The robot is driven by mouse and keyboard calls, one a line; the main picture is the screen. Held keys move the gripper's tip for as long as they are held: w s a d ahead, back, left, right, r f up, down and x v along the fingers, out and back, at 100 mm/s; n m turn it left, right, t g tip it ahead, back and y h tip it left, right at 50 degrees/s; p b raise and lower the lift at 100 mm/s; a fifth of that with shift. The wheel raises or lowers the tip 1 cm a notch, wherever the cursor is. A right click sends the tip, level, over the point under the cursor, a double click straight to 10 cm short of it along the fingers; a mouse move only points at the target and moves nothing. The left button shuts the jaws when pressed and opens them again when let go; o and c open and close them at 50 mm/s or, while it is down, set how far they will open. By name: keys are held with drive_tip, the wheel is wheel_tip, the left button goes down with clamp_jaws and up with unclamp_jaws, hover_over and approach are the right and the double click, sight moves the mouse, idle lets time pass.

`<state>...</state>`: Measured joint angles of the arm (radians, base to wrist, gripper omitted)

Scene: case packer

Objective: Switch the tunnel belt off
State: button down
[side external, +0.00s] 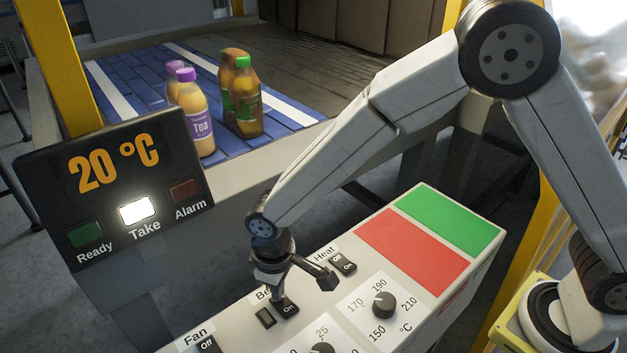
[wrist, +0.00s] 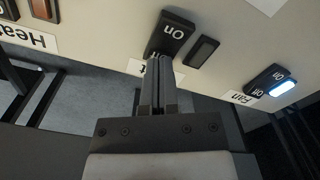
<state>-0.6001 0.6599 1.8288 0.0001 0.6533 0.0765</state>
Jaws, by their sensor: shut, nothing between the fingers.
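The Belt switch (side external: 288,307) is a black rocker on the sloping control panel, its label partly hidden by my gripper. In the wrist view the Belt switch (wrist: 171,32) shows "On" at one end, while the "Off" end is partly covered by my fingers. The small lamp (wrist: 202,52) beside it looks dark. My gripper (side external: 277,298) is shut and empty, fingers pointing down at the Belt switch. In the wrist view its fingertips (wrist: 159,62) are at the "Off" end; I cannot tell whether they press it.
The Fan switch (wrist: 264,77) with a lit lamp (wrist: 284,88) and the Heat switch (side external: 343,263) flank the Belt switch. Dials (side external: 384,304) sit nearby. The display (side external: 112,180) reads 20 °C with "Take" lit. Several bottles (side external: 190,115) stand on the blue belt (side external: 130,85).

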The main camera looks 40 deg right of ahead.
drive_tip(key=shift+r, duration=3.2)
drive_tip(key=shift+d, duration=0.55)
drive_tip(key=s+d+m+t, duration=0.1)
drive_tip(key=s+d+m, duration=0.2)
drive_tip(key=d, duration=0.9)
drive_tip(key=s+d+m+t, duration=0.1)
drive_tip(key=s+d+m, duration=0.2)
drive_tip(key=d, duration=0.9)
drive_tip(key=s, duration=0.3)
drive_tip(key=shift+d+r+t, duration=0.15)
drive_tip(key=shift+r+t, duration=0.15)
drive_tip(key=shift+r, duration=0.1)
